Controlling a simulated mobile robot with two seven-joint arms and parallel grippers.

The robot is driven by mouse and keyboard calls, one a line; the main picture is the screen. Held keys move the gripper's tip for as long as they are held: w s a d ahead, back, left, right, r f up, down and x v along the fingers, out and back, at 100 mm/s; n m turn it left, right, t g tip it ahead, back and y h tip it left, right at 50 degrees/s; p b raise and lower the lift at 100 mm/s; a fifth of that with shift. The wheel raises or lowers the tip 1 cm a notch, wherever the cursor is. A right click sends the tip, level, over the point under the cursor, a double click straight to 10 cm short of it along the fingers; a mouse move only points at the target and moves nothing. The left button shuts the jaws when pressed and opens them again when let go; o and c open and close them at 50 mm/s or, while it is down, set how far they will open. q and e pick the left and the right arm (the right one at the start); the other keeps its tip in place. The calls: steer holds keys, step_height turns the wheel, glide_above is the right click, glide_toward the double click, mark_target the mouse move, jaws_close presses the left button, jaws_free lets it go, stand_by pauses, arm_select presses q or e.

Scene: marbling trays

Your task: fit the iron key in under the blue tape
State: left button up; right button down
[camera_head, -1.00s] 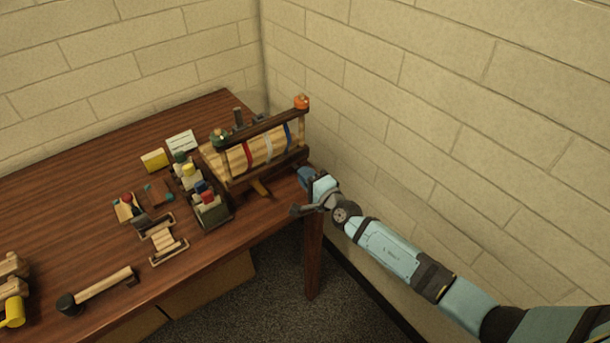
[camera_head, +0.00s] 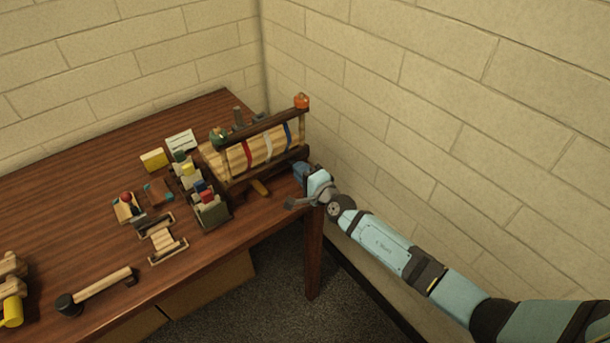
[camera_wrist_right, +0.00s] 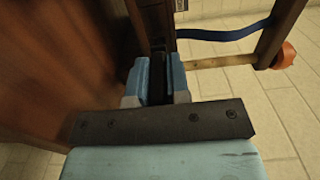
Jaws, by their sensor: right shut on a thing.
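The wooden rack (camera_head: 262,123) with a pale slatted board stands at the table's far right corner. Red, white and blue tapes cross the board. The blue tape (camera_head: 288,134) is the rightmost and also shows in the right wrist view (camera_wrist_right: 226,34) as a slack band. My right gripper (camera_head: 301,173) is just in front of the rack's lower right end, below the blue tape. In the wrist view its fingers (camera_wrist_right: 157,82) are shut on a dark, narrow thing, which looks like the iron key (camera_wrist_right: 157,62); its far end is hard to make out. My left gripper is not in view.
A caddy (camera_head: 213,214) with coloured bottles stands left of the rack. Small wooden racks (camera_head: 165,240) and a dark-headed mallet (camera_head: 97,288) lie farther left. The brick wall is close on the right. A wooden handle (camera_head: 260,187) sticks out below the rack.

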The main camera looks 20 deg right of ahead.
steer(key=shift+x, duration=0.8)
steer(key=c, duration=1)
jaws_free()
steer(key=v, duration=1.4)
